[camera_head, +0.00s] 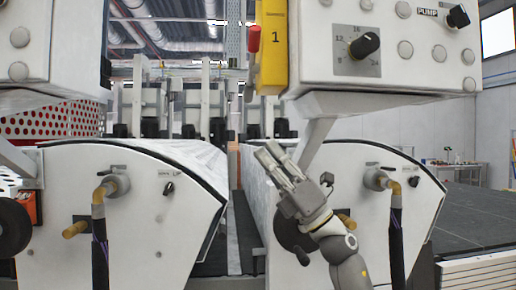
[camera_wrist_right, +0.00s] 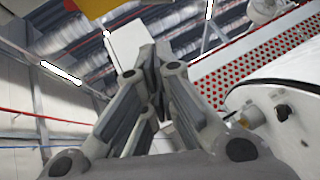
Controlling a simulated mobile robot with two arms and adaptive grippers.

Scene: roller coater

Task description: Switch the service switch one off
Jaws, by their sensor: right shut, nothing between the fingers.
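A yellow switch box (camera_head: 272,48) marked 1 is fixed to the left side of the white control panel in the head view. A red handle (camera_head: 253,40) sticks out at its left edge, pointing up. My right gripper (camera_head: 267,154) is below the yellow box, apart from it, with its fingers pointing up and left. It is shut and empty. The right wrist view shows its fingers (camera_wrist_right: 152,65) closed together; I cannot make out the switch there. My left gripper is not in view.
The white control panel (camera_head: 400,75) with a black dial (camera_head: 364,45) and several buttons hangs at the upper right. White roller housings with pipes and knobs stand on both sides, a narrow gap between them.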

